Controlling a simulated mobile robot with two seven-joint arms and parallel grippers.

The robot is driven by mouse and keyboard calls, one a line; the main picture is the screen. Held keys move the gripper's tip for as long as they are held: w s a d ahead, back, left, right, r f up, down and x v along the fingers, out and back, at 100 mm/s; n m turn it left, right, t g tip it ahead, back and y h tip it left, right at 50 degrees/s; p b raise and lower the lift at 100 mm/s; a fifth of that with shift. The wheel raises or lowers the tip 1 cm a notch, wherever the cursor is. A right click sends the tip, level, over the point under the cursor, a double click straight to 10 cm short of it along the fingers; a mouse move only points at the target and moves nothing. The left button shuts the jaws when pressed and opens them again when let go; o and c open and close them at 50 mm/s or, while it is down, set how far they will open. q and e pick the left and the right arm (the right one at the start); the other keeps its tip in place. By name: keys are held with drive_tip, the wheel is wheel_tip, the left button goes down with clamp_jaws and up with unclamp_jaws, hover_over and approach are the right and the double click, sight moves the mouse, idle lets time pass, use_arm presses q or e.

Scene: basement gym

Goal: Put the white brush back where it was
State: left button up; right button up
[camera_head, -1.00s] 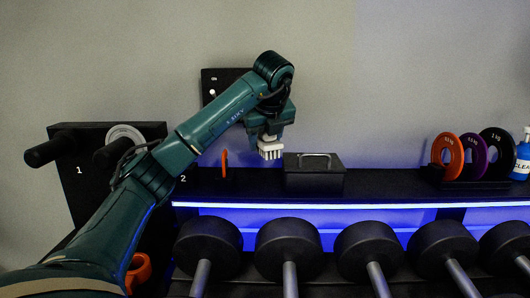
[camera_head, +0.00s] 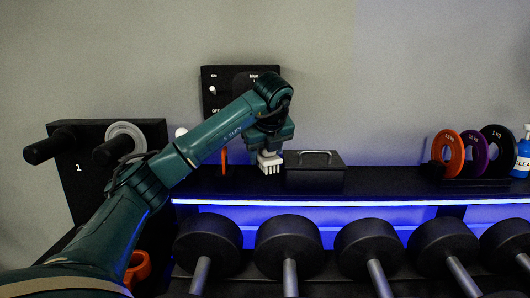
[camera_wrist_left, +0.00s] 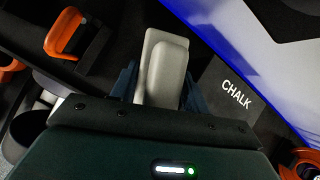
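The white brush (camera_head: 270,165) is in my left gripper (camera_head: 268,152), bristles pointing down. It is upright, low at the shelf, just left of the black box; whether it touches the shelf (camera_head: 385,184) I cannot tell. In the left wrist view the pale back of the brush (camera_wrist_left: 163,72) sits between the fingers of my left gripper (camera_wrist_left: 160,85), which are mostly hidden by the gripper body. My right gripper is in neither view.
The black chalk box (camera_head: 314,180), labelled CHALK in the wrist view (camera_wrist_left: 238,96), stands close right of the brush. An orange item (camera_head: 224,162) stands upright to its left. Weight plates (camera_head: 472,157) and a blue bottle (camera_head: 523,157) are far right. Dumbbells (camera_head: 368,248) lie below.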

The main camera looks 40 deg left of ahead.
use_arm(q)
drive_tip(key=o, duration=0.5)
drive_tip(key=shift+c, duration=0.2)
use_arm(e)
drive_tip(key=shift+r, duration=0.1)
use_arm(q)
drive_tip(key=shift+r, duration=0.1)
drive_tip(key=shift+r, duration=0.3)
drive_tip(key=v, duration=0.4)
drive_tip(key=shift+r, duration=0.25)
drive_tip(key=p+v, duration=0.3)
drive_tip(key=v, duration=0.5)
drive_tip(key=shift+p, duration=0.4)
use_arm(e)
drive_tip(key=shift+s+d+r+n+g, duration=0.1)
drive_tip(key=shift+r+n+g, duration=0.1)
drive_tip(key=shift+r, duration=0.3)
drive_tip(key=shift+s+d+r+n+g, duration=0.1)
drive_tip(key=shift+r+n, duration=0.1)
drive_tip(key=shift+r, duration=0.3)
use_arm(q)
drive_tip(key=shift+f, duration=0.1)
